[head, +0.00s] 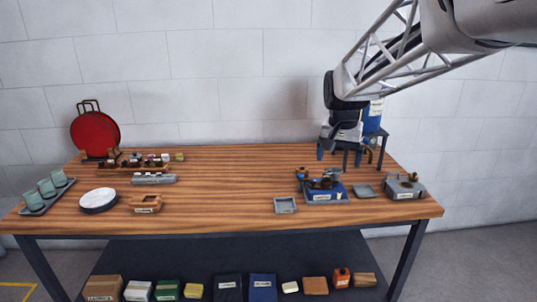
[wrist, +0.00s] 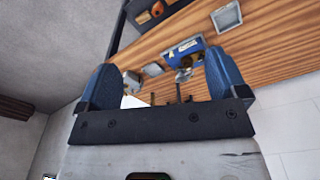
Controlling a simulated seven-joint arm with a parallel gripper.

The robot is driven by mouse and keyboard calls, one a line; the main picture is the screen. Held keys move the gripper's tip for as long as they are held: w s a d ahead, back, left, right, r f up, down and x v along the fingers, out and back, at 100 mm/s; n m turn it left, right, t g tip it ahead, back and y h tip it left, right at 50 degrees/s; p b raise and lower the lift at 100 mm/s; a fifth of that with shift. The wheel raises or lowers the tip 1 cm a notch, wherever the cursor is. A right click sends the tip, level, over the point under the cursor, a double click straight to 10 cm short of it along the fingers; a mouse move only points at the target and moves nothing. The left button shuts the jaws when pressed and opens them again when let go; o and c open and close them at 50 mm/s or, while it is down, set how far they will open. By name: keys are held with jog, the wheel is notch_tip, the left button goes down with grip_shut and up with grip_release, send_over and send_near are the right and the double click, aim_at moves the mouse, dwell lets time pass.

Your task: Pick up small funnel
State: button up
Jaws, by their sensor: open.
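I cannot make out the small funnel for certain in either view. Small dark and brass-coloured items sit on the blue tray (head: 341,196) and in the grey box (head: 405,192) at the table's right, too small to identify. The blue tray also shows in the wrist view (wrist: 186,46). My gripper (head: 334,153) hangs over the table's back right, in front of a dark stand (head: 377,136) bearing a blue container (head: 373,117). In the wrist view, my gripper (wrist: 161,80) has its blue fingers wide apart, with nothing held between them.
A square grey tray (head: 285,205) and a small flat grey dish (head: 365,191) lie near the blue tray. Cups on a tray (head: 45,204), a white plate (head: 99,201) and a red round object (head: 95,134) stand left. The table's middle (head: 235,180) is clear.

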jog(key=w+d+f+m+g, duration=0.1)
jog(key=w+d+f, duration=0.2)
jog(key=w, duration=0.7)
jog(key=w+d+f+m, duration=0.2)
jog(key=w, duration=0.7)
jog(key=m+g, duration=0.1)
jog(key=m, duration=0.1)
send_over(335, 170)
jog(key=f, duration=1)
jog(key=shift+w+a, duration=0.3)
jog(key=shift+a, duration=0.1)
jog(key=shift+s+d+f, duration=0.1)
jog(key=shift+f, duration=1.15)
jog(key=shift+s+d+f, duration=0.1)
jog(key=shift+f, duration=1.2)
jog(key=shift+s+d+f, duration=0.1)
jog(key=shift+f, duration=1.2)
jog(key=c, duration=1.1)
